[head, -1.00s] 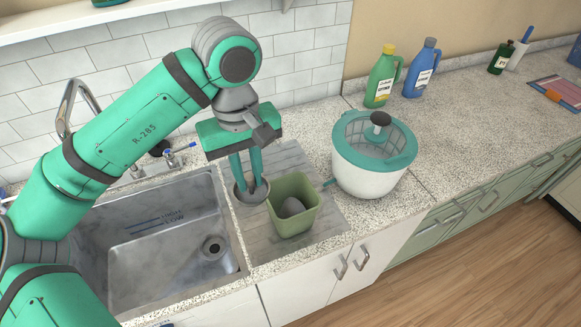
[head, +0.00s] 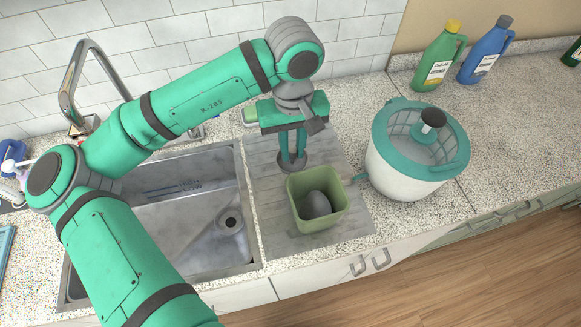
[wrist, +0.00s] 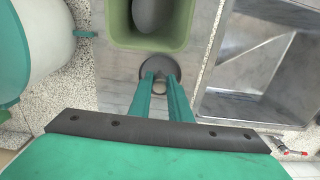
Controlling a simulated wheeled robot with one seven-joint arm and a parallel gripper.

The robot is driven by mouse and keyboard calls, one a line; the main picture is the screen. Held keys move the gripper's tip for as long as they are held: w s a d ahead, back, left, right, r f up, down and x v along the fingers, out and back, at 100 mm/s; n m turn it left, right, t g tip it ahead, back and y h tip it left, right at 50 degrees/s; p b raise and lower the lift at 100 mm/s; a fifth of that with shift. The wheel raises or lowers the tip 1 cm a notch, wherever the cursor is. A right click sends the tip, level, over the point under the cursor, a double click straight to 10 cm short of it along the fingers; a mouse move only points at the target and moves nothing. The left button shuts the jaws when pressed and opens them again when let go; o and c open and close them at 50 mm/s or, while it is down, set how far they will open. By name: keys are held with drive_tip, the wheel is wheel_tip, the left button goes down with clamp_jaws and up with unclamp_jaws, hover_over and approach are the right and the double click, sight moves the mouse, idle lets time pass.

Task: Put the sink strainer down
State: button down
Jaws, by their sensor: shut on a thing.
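The sink strainer (head: 288,168) is a small round grey disc with a knob. My gripper (head: 293,157) points down with its teal fingers shut on the knob. In the wrist view the strainer (wrist: 158,65) shows between and beyond the fingertips (wrist: 160,84), close beside the green bin. It is over the grey board (head: 265,205), right of the sink; whether it touches the board I cannot tell. The fingers hide part of it.
An open green bin (head: 302,222) with a dark rounded object (head: 316,205) stands on the board. A teal-and-white salad spinner (head: 400,175) stands to the right. The sink (head: 190,255) lies left. Green (head: 432,65) and blue (head: 480,55) bottles stand farther right.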

sight(293, 160)
wheel_tip(293, 160, down, 4)
drive_tip(key=shift+f, duration=1)
drive_tip(key=shift+w+f, duration=0.15)
drive_tip(key=shift+f, duration=1.3)
drive_tip(key=shift+a+f, duration=0.1)
drive_tip(key=shift+f, duration=0.05)
drive_tip(key=c, duration=1.6)
unclamp_jaws()
drive_tip(key=shift+c, duration=0.2)
drive_tip(key=shift+r, duration=0.5)
wheel_tip(293, 160, up, 11)
drive_tip(key=shift+r, duration=0.2)
